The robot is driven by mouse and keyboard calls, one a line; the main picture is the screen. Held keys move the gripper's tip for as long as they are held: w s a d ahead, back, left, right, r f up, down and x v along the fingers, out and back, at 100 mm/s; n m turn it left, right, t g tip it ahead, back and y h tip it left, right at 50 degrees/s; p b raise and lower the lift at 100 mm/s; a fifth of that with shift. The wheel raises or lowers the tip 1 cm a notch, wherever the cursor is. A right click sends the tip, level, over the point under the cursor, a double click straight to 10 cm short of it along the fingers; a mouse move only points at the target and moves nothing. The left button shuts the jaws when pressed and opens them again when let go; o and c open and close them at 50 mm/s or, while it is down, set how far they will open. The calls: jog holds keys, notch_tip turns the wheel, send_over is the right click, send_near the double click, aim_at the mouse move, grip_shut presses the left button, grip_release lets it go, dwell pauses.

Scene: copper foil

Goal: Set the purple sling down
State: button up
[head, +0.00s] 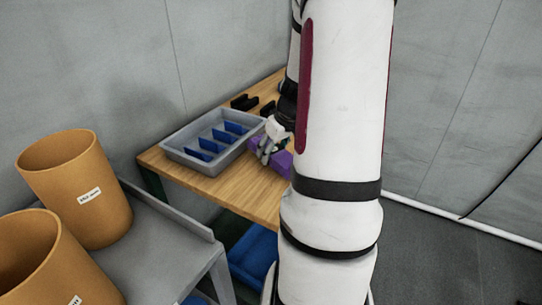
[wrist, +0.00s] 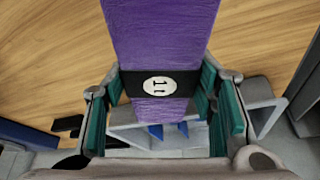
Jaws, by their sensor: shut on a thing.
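The purple sling (head: 284,161) is a bundle with a black band and a round white label reading 11. In the wrist view, the sling (wrist: 160,40) runs from the top edge down between the teal finger pads. My gripper (wrist: 162,98) is shut on the sling around its banded part. In the head view, my gripper (head: 268,146) is over the wooden table, just right of the grey tray. My arm hides the sling's right part there. I cannot tell whether the sling touches the table.
The wooden table (head: 240,190) has bare wood in front of the grey tray (head: 212,165), which has blue dividers (head: 222,136). Black objects (head: 244,102) lie behind the tray. Two orange bins (head: 75,190) stand on a grey shelf (head: 160,250) at left. A blue container (head: 255,252) is below the table.

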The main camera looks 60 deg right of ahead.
jog(key=shift+w+d, duration=0.3)
jog(key=shift+d, duration=0.2)
jog(key=shift+f, duration=1.8)
jog(key=shift+f+b, duration=0.2)
jog(key=shift+b, duration=0.2)
jog(key=o, duration=1.4)
jog(key=shift+s+r, duration=0.1)
jog(key=shift+r, duration=0.1)
